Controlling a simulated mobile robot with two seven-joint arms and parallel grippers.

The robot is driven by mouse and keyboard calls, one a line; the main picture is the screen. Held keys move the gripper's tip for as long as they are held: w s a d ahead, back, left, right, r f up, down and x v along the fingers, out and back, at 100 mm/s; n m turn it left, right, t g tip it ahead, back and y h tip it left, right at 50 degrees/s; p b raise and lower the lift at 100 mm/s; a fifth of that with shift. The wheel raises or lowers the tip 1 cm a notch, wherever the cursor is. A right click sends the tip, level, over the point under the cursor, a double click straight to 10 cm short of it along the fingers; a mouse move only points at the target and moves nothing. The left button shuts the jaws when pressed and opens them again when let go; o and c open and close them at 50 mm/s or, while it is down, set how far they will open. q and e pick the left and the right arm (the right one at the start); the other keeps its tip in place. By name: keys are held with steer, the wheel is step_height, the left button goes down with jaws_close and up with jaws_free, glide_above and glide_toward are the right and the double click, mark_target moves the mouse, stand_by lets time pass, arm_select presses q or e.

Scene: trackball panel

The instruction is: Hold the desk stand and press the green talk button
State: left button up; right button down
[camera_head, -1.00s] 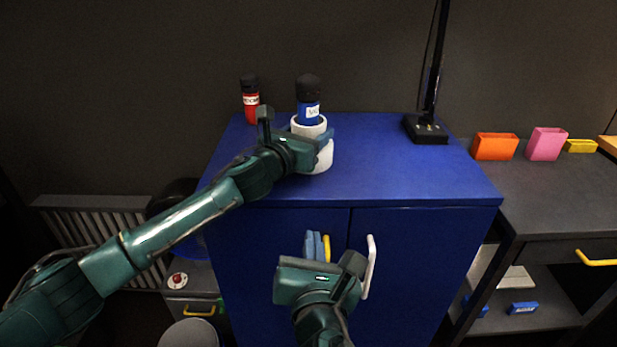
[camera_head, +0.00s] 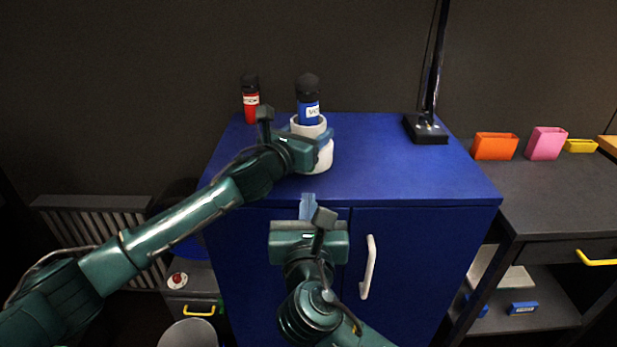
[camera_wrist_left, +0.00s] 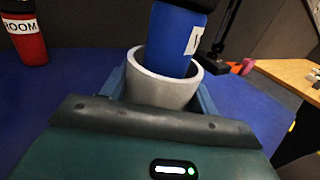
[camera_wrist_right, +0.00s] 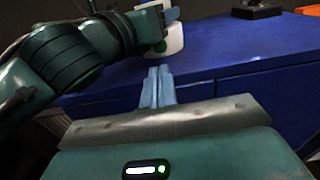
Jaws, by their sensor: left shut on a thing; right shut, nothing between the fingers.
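The desk stand (camera_head: 325,158) is a white cylinder with a cup-like top, upright on the blue cabinet. A blue microphone with a black head (camera_head: 308,105) sits in its cup. My left gripper (camera_head: 318,138) is shut around the stand's upper part; in the left wrist view its fingers flank the white cup (camera_wrist_left: 160,92). My right gripper (camera_head: 308,203) is shut and empty, at the cabinet's front edge, below and apart from the stand.
A red microphone (camera_head: 251,103) labelled ROOM stands behind left. A black post on a base (camera_head: 426,129) stands at the cabinet's back right. The cabinet top (camera_head: 410,180) is clear right of the stand. A white door handle (camera_head: 368,267) juts from the cabinet front.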

mark_target(308, 189)
arm_select(q)
steer(key=shift+f, duration=0.1)
arm_select(e)
steer(key=w, duration=0.8)
steer(key=shift+w, duration=0.15)
